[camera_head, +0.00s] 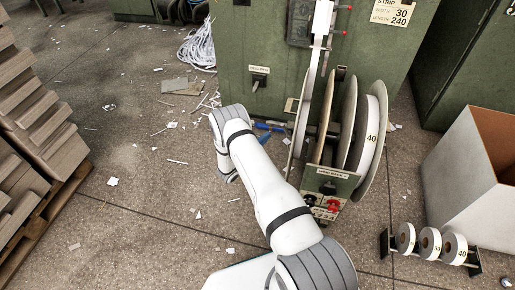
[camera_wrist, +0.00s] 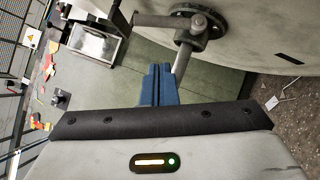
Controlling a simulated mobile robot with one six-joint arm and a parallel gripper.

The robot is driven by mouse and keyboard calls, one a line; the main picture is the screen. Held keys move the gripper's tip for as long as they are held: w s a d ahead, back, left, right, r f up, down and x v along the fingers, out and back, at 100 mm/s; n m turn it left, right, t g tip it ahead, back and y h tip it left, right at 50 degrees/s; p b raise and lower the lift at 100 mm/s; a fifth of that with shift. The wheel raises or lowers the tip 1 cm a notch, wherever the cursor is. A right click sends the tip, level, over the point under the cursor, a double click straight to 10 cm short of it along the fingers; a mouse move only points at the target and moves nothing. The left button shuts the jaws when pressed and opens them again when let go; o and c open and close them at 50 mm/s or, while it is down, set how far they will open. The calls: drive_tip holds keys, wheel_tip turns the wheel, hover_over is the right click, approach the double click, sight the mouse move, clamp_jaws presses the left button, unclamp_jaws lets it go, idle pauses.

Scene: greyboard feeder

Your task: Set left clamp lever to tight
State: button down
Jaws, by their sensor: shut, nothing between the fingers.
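My gripper shows in the wrist view as two blue fingers (camera_wrist: 158,86) pressed together, with nothing between them. In the head view its blue fingers (camera_head: 268,127) are left of the reel stand, partly hidden by my white arm. In the wrist view a grey metal clamp hub (camera_wrist: 200,28) sits on a large round disc (camera_wrist: 265,25). One grey bar of it points left and another runs down to just right of my fingertips. I cannot tell whether the fingers touch this bar. The lever is not clear in the head view.
The reel stand carries several upright discs, one a white roll (camera_head: 371,140) marked 40. A green cabinet (camera_head: 250,40) stands behind. A rack of small rolls (camera_head: 430,243) and a white bin (camera_head: 465,170) are right. Pallet stacks (camera_head: 35,120) stand left.

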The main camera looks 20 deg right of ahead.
sight(286, 129)
drive_tip(key=d, duration=0.1)
drive_tip(key=d+r, duration=0.1)
drive_tip(key=d, duration=0.1)
drive_tip(key=s+d+r, duration=0.1)
drive_tip(key=shift+d+b, duration=0.2)
drive_tip(key=shift+b, duration=0.2)
